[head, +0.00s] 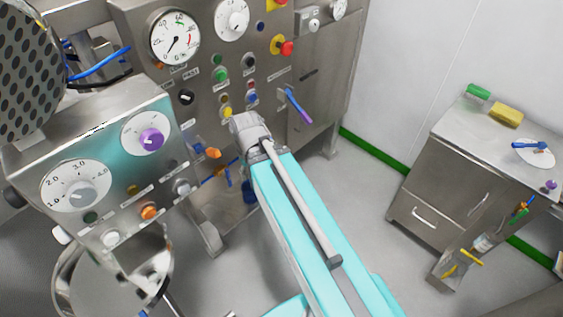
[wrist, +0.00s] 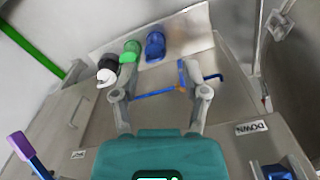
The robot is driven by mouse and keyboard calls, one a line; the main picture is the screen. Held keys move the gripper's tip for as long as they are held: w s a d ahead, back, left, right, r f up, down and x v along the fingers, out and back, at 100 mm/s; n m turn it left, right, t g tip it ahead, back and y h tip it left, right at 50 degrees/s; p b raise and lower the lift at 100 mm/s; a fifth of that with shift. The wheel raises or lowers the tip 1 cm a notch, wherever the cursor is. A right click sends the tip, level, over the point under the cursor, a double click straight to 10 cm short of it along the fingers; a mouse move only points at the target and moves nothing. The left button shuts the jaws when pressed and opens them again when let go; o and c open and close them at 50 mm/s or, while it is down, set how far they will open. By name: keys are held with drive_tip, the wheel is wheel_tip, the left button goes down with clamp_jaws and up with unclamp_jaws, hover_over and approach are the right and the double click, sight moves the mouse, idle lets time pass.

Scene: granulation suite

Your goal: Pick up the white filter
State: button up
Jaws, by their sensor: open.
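My gripper (wrist: 158,80) is open in the wrist view, its two fingers spread with nothing held between them. A small white piece (wrist: 105,77) shows at the left finger's outer side, against a black part; it may be the white filter, but it is too small to be sure. In the head view a flat white disc (head: 541,158) lies on the cabinet at right with a blue item over it, far from my gripper; I cannot tell whether this is the filter. My fingertips are not clear in the head view.
Green (wrist: 131,50) and blue (wrist: 155,45) fittings sit beyond the fingers. A blue rod with an orange end (wrist: 155,93) shows between them. The control panel (head: 215,100) stands close to my arm. A cabinet (head: 440,160) stands at right, with open floor between.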

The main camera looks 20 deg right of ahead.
drive_tip(key=w+d+f+n+t+h+b, duration=0.1)
drive_tip(key=w+d+f+n+b, duration=0.5)
drive_tip(key=w+n, duration=0.4)
drive_tip(key=w+d+f+n+t+h+b, duration=0.2)
drive_tip(key=w+d+f+n+b, duration=0.5)
drive_tip(key=w+d+n+b, duration=0.2)
drive_tip(key=shift+w+d+f+n+t+h, duration=0.2)
drive_tip(key=shift+w+d+n+t+h, duration=0.1)
drive_tip(key=shift+w+d+n, duration=0.9)
drive_tip(key=shift+w+a, duration=0.1)
drive_tip(key=shift+f, duration=0.1)
drive_tip(key=shift+b+x, duration=4)
drive_tip(key=shift+x, duration=0.2)
